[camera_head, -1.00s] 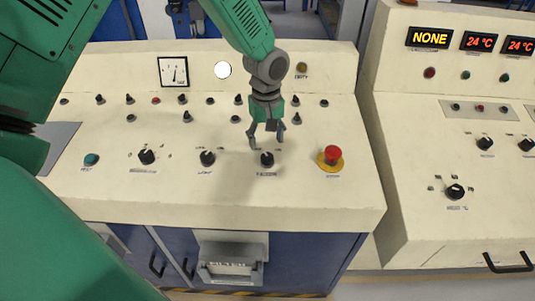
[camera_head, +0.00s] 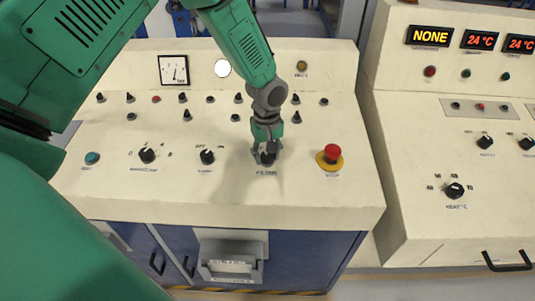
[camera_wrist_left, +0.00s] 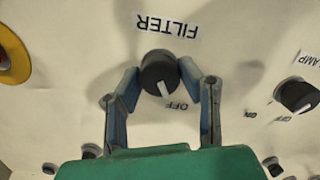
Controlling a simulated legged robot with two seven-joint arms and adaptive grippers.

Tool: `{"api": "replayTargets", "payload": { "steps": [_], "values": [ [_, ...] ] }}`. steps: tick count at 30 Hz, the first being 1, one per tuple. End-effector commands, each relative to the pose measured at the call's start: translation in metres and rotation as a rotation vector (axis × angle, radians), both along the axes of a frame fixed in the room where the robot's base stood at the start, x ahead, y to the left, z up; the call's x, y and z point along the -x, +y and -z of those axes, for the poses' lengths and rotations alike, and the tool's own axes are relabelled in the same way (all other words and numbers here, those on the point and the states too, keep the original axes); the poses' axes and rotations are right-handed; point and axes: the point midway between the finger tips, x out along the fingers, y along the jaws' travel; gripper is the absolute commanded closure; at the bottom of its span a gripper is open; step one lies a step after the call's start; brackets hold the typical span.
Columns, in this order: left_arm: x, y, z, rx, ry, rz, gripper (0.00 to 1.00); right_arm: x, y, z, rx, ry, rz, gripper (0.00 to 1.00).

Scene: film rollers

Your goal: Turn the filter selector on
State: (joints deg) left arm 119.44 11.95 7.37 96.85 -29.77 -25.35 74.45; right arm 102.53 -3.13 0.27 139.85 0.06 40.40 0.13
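The filter selector is a round black knob (camera_wrist_left: 160,75) with a white pointer, on the cream console. In the left wrist view the FILTER label shows upside down above it, and the pointer faces the OFF mark (camera_wrist_left: 177,106). My left gripper (camera_head: 266,155) is down at the selector. In the left wrist view its two fingers (camera_wrist_left: 160,72) stand on either side of the knob, their tips drawn in against its sides. In the head view the gripper mostly hides the knob. My right gripper is not in view.
Left of the selector is the lamp knob (camera_head: 207,157); right of it is a red emergency button (camera_head: 333,154) on a yellow base. Several small toggles stand in rows behind. A second console (camera_head: 430,150) stands at the right. The console front strip is clear.

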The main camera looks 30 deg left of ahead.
Motion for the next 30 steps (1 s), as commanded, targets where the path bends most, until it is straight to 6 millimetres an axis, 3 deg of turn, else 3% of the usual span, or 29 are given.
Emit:
{"api": "replayTargets", "payload": {
  "steps": [14,30],
  "values": [
    [0.0,0.0,-0.001,-0.013,0.009,0.138,0.96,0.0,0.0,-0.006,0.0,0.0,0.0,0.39],
    [0.0,-0.001,-0.001,-0.054,0.035,0.627,0.96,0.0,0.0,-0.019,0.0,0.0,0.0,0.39]
  ]
}}
